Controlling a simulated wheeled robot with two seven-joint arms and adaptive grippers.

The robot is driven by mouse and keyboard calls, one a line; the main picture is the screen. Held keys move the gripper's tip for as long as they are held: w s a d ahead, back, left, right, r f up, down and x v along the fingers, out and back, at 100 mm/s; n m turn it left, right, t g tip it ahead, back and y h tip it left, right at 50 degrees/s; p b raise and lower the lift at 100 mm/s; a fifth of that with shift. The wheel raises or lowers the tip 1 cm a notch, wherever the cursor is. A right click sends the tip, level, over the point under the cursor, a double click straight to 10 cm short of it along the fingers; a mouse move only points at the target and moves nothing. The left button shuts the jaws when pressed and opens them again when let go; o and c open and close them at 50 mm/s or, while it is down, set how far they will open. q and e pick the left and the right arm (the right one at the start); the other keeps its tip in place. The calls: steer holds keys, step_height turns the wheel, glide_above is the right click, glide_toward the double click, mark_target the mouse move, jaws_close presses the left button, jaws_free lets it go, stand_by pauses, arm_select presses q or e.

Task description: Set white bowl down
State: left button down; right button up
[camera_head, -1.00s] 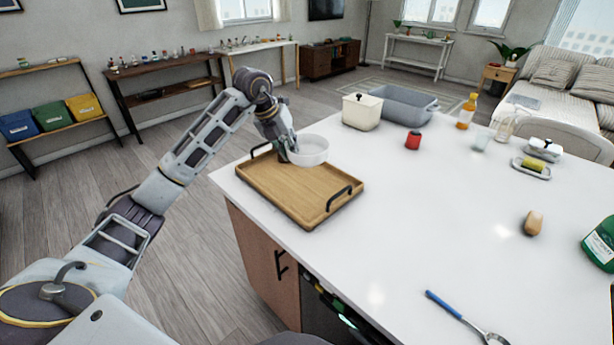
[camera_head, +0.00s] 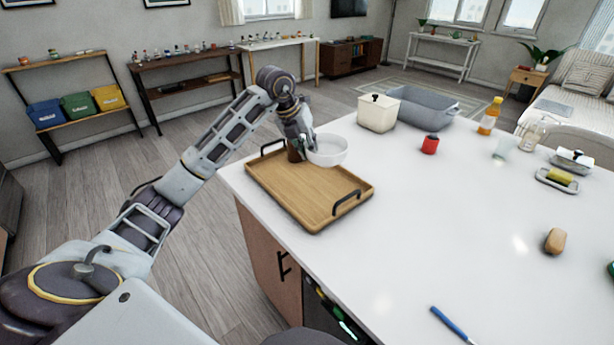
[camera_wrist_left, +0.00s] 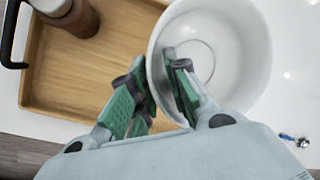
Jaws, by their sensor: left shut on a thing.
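The white bowl (camera_head: 328,152) is at the far right edge of the wooden tray (camera_head: 290,187). In the left wrist view the bowl (camera_wrist_left: 235,45) overlaps the edge of the tray (camera_wrist_left: 55,85) and extends over the white counter. My left gripper (camera_head: 306,148) is shut on the bowl's rim, with one finger inside and one outside, as the left wrist view shows (camera_wrist_left: 158,78). I cannot tell whether the bowl's base touches anything. My right gripper is not in view.
A brown container (camera_head: 295,152) stands on the tray's far part, close left of the bowl. The counter's middle (camera_head: 430,210) is clear.

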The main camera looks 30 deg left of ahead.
arm_select(q)
steer(key=shift+f, duration=2.7)
steer(key=shift+f, duration=1.9)
steer(key=c, duration=1.4)
jaws_free()
steer(key=shift+f, duration=0.1)
steer(key=shift+o, duration=0.2)
steer(key=v, duration=1.2)
